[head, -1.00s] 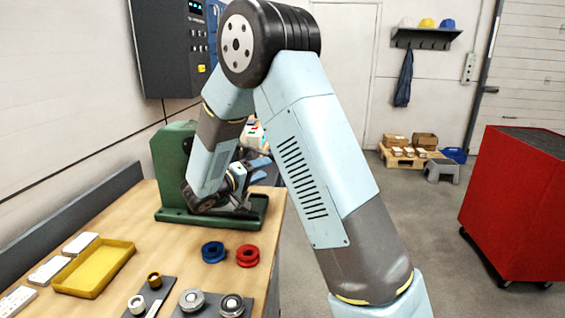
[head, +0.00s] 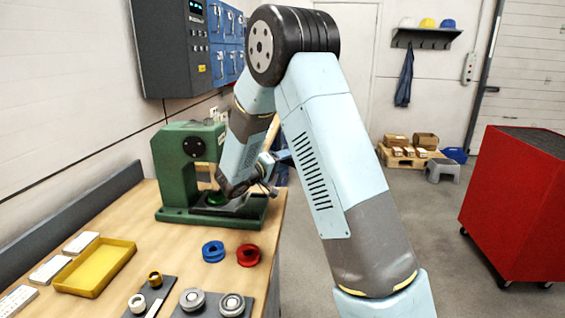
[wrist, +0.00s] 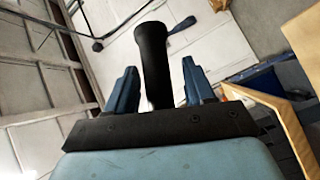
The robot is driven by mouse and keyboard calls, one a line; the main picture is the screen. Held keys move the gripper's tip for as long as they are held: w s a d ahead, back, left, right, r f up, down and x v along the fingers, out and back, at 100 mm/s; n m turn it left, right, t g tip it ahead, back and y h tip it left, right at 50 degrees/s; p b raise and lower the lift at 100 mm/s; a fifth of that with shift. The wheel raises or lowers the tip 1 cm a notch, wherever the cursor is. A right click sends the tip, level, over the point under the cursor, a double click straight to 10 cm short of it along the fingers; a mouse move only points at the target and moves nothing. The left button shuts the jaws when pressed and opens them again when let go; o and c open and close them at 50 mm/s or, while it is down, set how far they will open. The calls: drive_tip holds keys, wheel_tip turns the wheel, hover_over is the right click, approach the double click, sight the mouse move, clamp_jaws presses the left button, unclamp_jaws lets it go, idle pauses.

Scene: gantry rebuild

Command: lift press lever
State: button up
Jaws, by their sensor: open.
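The green press (head: 180,155) stands at the far end of the wooden bench, with a round boss on its upper side. In the wrist view a dark, rounded bar, which looks like the press lever's handle (wrist: 152,50), stands between my blue fingers. Gaps show on both sides of it, so my gripper (wrist: 159,68) is open around it without gripping. In the head view my gripper is at the press's right side, mostly hidden by my own wrist and arm, and the lever cannot be made out clearly there. A green ring (head: 217,198) sits low on the press bed.
A blue ring (head: 213,252) and a red ring (head: 248,255) lie on the bench in front of the press. A yellow tray (head: 95,268) is at left, and metal parts sit on dark plates nearer. A red cabinet (head: 515,200) stands right; floor between is clear.

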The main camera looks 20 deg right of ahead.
clamp_jaws()
idle(0.3)
